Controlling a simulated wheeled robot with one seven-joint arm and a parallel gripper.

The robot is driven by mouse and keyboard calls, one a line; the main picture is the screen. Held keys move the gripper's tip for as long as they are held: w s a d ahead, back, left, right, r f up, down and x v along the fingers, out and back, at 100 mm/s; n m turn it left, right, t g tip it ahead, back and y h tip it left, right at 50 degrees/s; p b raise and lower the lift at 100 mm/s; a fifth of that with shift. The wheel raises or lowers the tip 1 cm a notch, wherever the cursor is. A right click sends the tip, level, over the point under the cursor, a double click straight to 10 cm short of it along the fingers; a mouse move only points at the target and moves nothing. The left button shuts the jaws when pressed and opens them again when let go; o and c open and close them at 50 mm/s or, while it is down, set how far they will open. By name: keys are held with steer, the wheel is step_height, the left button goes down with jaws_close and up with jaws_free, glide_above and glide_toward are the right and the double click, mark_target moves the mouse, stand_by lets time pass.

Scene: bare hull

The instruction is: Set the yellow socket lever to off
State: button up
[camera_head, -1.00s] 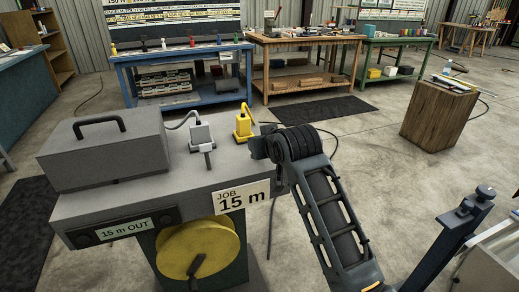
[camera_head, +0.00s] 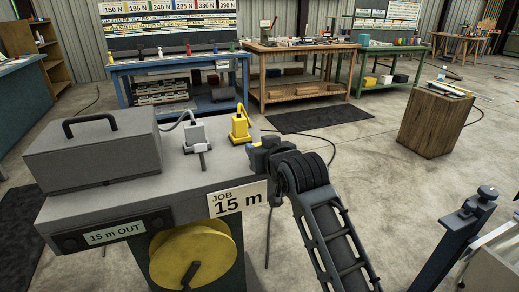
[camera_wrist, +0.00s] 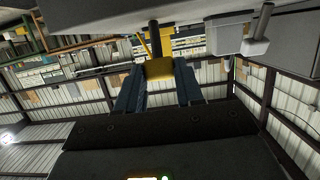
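The yellow socket (camera_head: 240,127) stands on the grey bench top, with a yellow cable rising from it; its lever is hidden behind my gripper in the head view. My gripper (camera_head: 262,154) is low at the right front of this socket. In the wrist view the yellow socket's block (camera_wrist: 160,69) shows between the blue fingertips of my gripper (camera_wrist: 159,80), with a dark bar beyond it. The fingers stand apart, one on each side of the block. I cannot tell whether they touch it, or which position the lever is in.
A grey socket (camera_head: 195,134) with its own lever stands just left of the yellow one. A grey case (camera_head: 92,150) fills the bench's left side. A "JOB 15 m" card (camera_head: 238,199) and a yellow disc with a crank (camera_head: 190,258) are at the front.

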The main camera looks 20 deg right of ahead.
steer(key=o, duration=0.4)
steer(key=shift+o, duration=0.2)
steer(key=v, duration=0.7)
steer(key=shift+s, duration=0.4)
steer(key=s+a+f, duration=0.1)
steer(key=s+f, duration=0.6)
steer(key=s, duration=0.4)
steer(key=s+f, duration=0.6)
steer(key=s, duration=0.4)
steer(key=s+f+v, duration=0.1)
steer(key=f+v, duration=0.2)
steer(key=v, duration=2.3)
steer(key=shift+s+d, duration=0.2)
steer(key=shift+d, duration=0.15)
